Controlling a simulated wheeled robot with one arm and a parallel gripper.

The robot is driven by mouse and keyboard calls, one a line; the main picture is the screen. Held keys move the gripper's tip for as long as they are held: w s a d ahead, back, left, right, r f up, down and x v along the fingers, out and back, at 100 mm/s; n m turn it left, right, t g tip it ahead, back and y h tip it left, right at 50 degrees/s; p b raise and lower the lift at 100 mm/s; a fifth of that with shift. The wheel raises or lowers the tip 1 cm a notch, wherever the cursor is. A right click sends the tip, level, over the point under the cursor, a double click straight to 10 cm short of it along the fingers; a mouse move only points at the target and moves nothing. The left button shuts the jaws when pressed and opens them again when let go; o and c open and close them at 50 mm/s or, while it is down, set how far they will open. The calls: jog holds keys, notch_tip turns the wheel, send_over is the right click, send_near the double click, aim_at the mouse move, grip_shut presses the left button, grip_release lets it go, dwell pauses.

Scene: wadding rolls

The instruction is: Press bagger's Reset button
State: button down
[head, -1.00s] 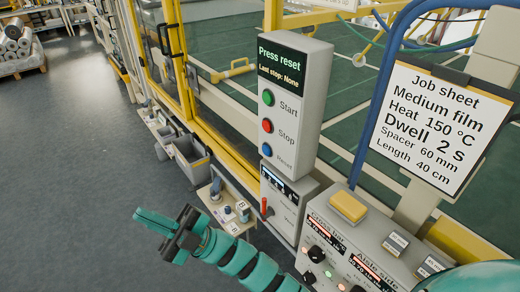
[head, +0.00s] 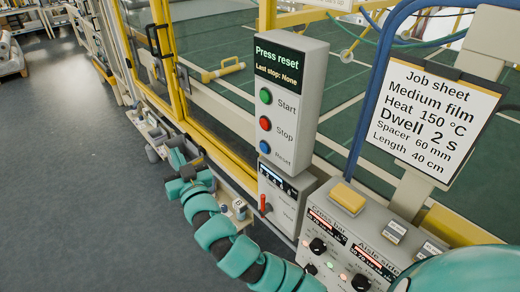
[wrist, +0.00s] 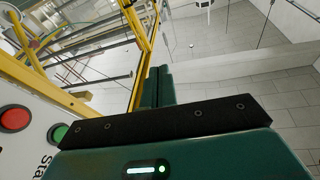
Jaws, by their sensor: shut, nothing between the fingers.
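The grey control box (head: 292,110) stands upright on the yellow frame. In the wrist view, my gripper (wrist: 160,85) points past the box; the red Stop button (wrist: 15,119) and green Start button (wrist: 58,134) show at left, and Reset is out of view.
Yellow-framed fencing runs behind. Grey floor (head: 80,190) at left is open.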

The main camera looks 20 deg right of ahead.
aim_at(264, 148)
jog(key=d+f+m+g+h, duration=0.2)
jog(key=d+f+m+h, duration=0.2)
jog(key=d+m+h, duration=0.1)
jog(key=d+f+m+g+h, duration=0.3)
jog(key=d+f+m+h, duration=0.2)
jog(key=d+m, duration=0.3)
jog(key=shift+w+d+g+h, duration=0.15)
jog(key=shift+d+g+h, duration=0.15)
jog(key=shift+d, duration=0.3)
jog(key=shift+r, duration=0.1)
jog(key=w+d+p, duration=0.3)
jog(key=d+p, duration=0.2)
jog(key=d, duration=0.3)
jog(key=shift+d, duration=0.15)
jog(key=shift+w+d, duration=0.1)
jog(key=shift+d, duration=0.05)
dwell(1.1)
jog(key=shift+w+d+b, duration=0.1)
jog(key=shift+d+b, duration=0.15)
jog(key=shift+b, duration=0.05)
